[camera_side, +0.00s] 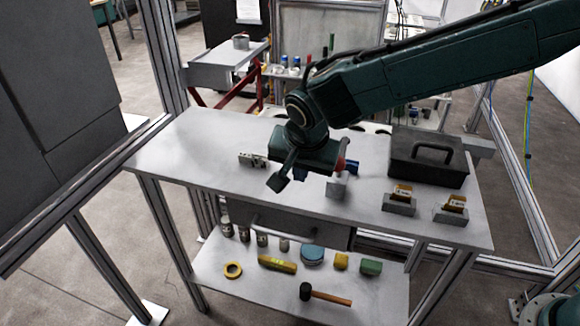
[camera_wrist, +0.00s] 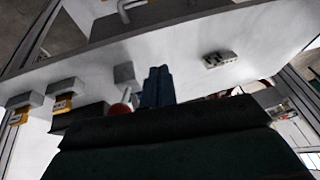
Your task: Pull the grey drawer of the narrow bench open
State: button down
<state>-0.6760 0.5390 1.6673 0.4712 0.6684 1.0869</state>
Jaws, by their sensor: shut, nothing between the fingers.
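The grey drawer (camera_side: 285,224) sits under the front of the narrow bench top (camera_side: 195,160) and looks shut, with its front close under the edge. A bar handle (camera_side: 270,226) runs across its front; a pale curved handle (camera_wrist: 130,8) shows at the top of the wrist view. My gripper (camera_wrist: 158,72) is shut and empty, its blue fingers side by side above the bench top.
A black toolbox (camera_side: 425,160) and two small grey holders (camera_side: 399,206) stand right. A pale connector block (camera_side: 252,160) lies left. The lower shelf (camera_side: 225,291) holds bottles and a mallet (camera_side: 325,295).

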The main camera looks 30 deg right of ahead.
jog(key=g, duration=0.2)
send_near(302, 229)
jog(key=s+a+r, duration=0.1)
jog(key=s+r, duration=0.1)
jog(key=shift+a+r+h, duration=0.35)
jog(key=shift+a+h, duration=0.05)
jog(key=shift+x, duration=4.95)
jog(key=shift+a, duration=0.1)
jog(key=s+a, duration=1.2)
jog(key=shift+s+a, duration=0.25)
jog(key=shift+s, duration=0.05)
jog(key=v, duration=1)
jog(key=shift+d, duration=0.1)
